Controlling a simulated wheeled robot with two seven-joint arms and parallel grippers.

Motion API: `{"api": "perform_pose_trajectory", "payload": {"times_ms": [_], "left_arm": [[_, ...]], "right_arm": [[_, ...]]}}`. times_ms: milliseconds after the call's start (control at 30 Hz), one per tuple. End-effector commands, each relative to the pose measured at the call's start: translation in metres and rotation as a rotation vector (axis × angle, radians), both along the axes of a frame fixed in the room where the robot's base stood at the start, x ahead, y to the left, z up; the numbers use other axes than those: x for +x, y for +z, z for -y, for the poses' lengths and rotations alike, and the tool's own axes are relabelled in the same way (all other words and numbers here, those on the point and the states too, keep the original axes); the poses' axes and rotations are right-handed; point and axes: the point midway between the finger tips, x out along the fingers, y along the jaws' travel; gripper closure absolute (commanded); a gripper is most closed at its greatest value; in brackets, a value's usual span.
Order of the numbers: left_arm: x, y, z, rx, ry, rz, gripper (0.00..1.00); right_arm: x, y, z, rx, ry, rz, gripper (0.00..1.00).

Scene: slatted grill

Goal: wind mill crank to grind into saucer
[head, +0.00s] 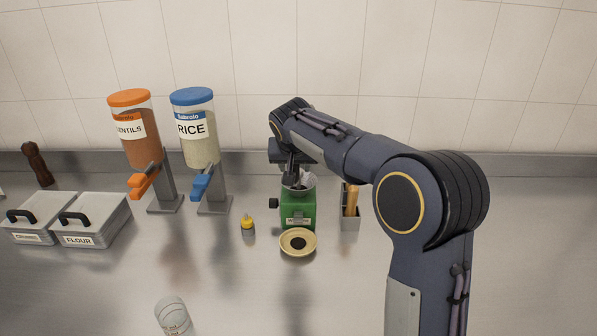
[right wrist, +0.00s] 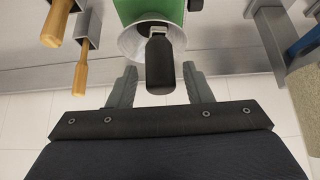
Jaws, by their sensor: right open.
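The green mill (head: 297,212) stands on the steel counter near the middle of the head view, with a silver hopper on top. It also shows in the right wrist view (right wrist: 150,9). A cream saucer (head: 284,243) sits in front of it, with a dark patch in its centre. My right gripper (head: 293,178) is over the mill top, partly hidden by my own arm. In the right wrist view my right gripper (right wrist: 160,88) is open, its fingers either side of the black crank knob (right wrist: 160,63), with gaps on both sides. My left gripper is out of view.
Lentils (head: 135,130) and rice (head: 195,128) dispensers stand to the left. A small yellow-topped bottle (head: 247,226) is left of the mill; a holder with wooden-handled tools (head: 350,222) is right. Lidded bins stand far left, a glass jar (head: 172,315) at the front.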

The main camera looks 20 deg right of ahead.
Motion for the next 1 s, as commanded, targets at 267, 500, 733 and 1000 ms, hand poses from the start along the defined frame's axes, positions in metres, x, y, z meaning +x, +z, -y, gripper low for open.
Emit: {"api": "perform_pose_trajectory", "payload": {"times_ms": [267, 500, 733, 1000], "left_arm": [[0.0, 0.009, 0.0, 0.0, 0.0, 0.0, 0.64], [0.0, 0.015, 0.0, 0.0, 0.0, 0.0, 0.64], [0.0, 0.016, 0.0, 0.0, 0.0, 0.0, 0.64], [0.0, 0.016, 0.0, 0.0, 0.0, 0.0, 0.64]], "right_arm": [[-0.015, 0.025, -0.007, -0.001, 0.001, 0.0, 0.55], [-0.026, 0.042, -0.012, 0.0, -0.001, -0.002, 0.55], [-0.028, 0.044, -0.013, -0.001, -0.001, -0.003, 0.55], [-0.028, 0.044, -0.013, -0.001, 0.0, -0.003, 0.55]]}}
